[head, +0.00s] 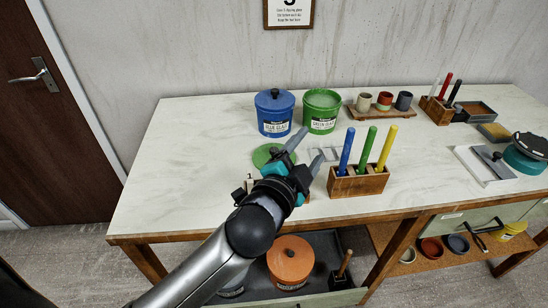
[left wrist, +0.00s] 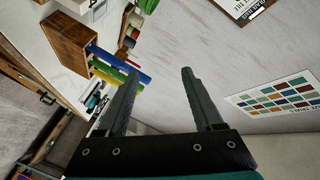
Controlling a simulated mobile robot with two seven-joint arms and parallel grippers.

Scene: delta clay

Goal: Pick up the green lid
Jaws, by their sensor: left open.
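The green lid (head: 266,154) is a flat green disc lying on the white tabletop, in front of the blue bucket (head: 275,114). The open green bucket (head: 321,112) stands behind and to the right of it. My left gripper (head: 307,150) is open and empty, its fingers reaching just right of the lid; the gripper body hides the lid's near right edge. In the left wrist view the two dark fingers (left wrist: 160,73) are spread apart with nothing between them. I cannot make out the lid in that view. My right gripper is not in view.
A wooden block (head: 358,181) with blue, green and yellow rods stands right of my gripper. A wooden tray (head: 374,112) with several small cups is behind it. The tabletop (head: 190,160) left of the lid is clear. An orange lidded bucket (head: 290,262) sits below the table.

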